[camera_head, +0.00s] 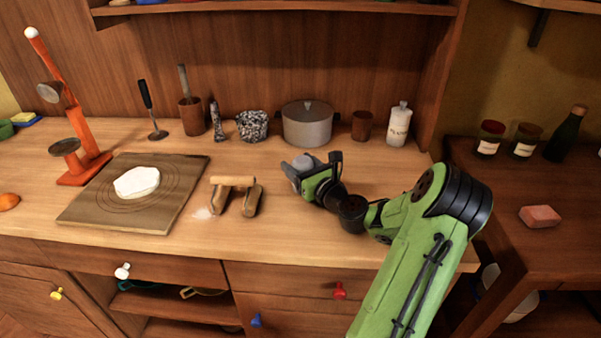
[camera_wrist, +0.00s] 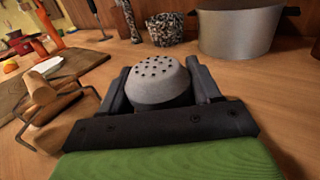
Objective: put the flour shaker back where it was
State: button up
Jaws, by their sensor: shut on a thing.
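The flour shaker (camera_head: 301,167) is grey with a rounded top. In the wrist view the flour shaker (camera_wrist: 158,78) shows its domed lid with several dark holes, between the dark fingers. My gripper (camera_head: 320,176) is shut on it, in front of the grey pot, low at the counter. It also fills the lower middle of the wrist view (camera_wrist: 160,92). The fingers hide the shaker's lower part, so I cannot tell whether its base touches the counter. A faint white flour patch (camera_head: 202,213) lies on the counter beside the wooden rollers.
The rollers (camera_head: 233,181) stand left of my gripper. The board (camera_head: 83,209) with white dough (camera_head: 137,181) lies farther left. Along the back stand a lidded pot (camera_head: 307,126), a speckled pot (camera_head: 252,126), a brown cup (camera_head: 362,125) and a white bottle (camera_head: 398,126). The front counter (camera_head: 290,235) is clear.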

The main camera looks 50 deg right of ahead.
jog(key=shift+r, duration=0.1)
jog(key=o, duration=1.1)
jog(key=shift+o, duration=0.2)
jog(key=shift+r, duration=0.15)
jog(key=p+v, duration=0.1)
jog(key=v, duration=1.1)
